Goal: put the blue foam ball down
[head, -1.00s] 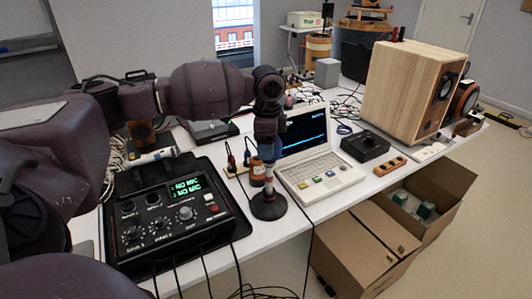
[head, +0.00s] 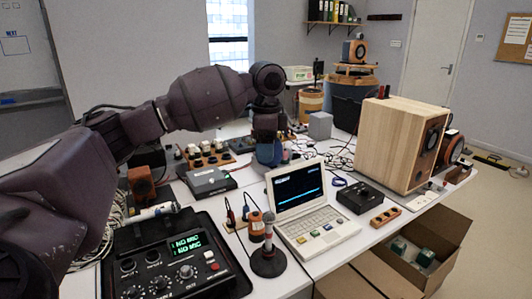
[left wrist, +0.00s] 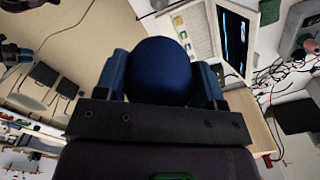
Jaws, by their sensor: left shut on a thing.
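The blue foam ball (left wrist: 160,72) sits between the two blue-grey fingers in the left wrist view. My left gripper (head: 268,160) is shut on it. In the head view the gripper points down over the white table (head: 295,285), behind and left of the open laptop (head: 307,210). The ball is hard to tell from the fingers there.
A microphone on a round stand (head: 268,262) stands left of the laptop. A black mixer (head: 175,260) is front left, and a flat dark box (head: 207,182) lies behind it. A wooden speaker (head: 395,140) stands right. Cables lie behind the laptop.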

